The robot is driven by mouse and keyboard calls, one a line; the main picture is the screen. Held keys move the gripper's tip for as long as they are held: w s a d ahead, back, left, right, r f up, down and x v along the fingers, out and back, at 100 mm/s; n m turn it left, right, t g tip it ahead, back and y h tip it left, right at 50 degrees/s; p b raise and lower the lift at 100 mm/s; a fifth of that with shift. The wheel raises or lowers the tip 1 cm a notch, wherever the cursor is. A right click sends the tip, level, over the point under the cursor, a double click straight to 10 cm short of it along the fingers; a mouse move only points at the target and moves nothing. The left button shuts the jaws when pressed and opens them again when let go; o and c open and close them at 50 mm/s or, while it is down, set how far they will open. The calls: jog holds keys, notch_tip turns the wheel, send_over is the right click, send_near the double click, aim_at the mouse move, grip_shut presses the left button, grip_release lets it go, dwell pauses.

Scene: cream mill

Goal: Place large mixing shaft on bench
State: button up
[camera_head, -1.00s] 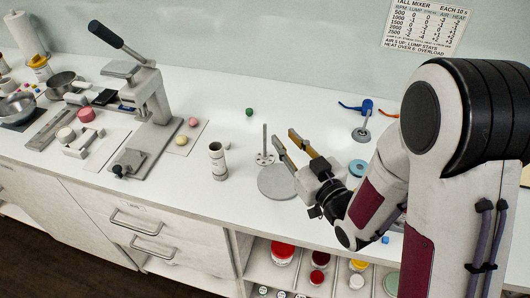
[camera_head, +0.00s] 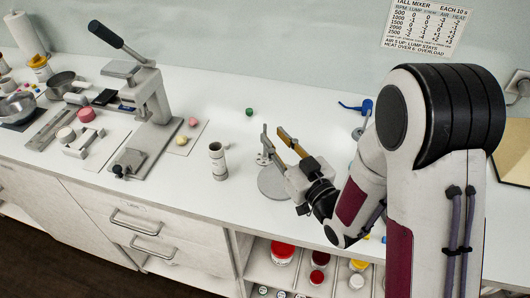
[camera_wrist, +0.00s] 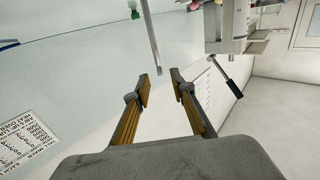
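An upright grey shaft with a holed disc foot (camera_head: 261,160) stands on the white bench in the head view; I take it as the large mixing shaft. My gripper (camera_head: 272,131) is open, its fingers pointing toward the shaft. In the head view the near finger overlaps the rod. In the wrist view the rod (camera_wrist: 150,38) shows just beyond the fingertips (camera_wrist: 161,87), nearer the left finger. Nothing is held. I cannot tell whether the rod touches a finger.
A grey round plate (camera_head: 272,183) lies below my gripper. A metal cylinder (camera_head: 218,162) stands left of it. A lever press (camera_head: 147,100) stands farther left. A green piece (camera_head: 249,112) lies behind. Open bench (camera_head: 225,95) lies toward the wall.

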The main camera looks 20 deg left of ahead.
aim_at(265, 124)
jog(key=shift+w+a, duration=0.2)
dwell(0.3)
jog(key=shift+x, duration=2.6)
grip_shut()
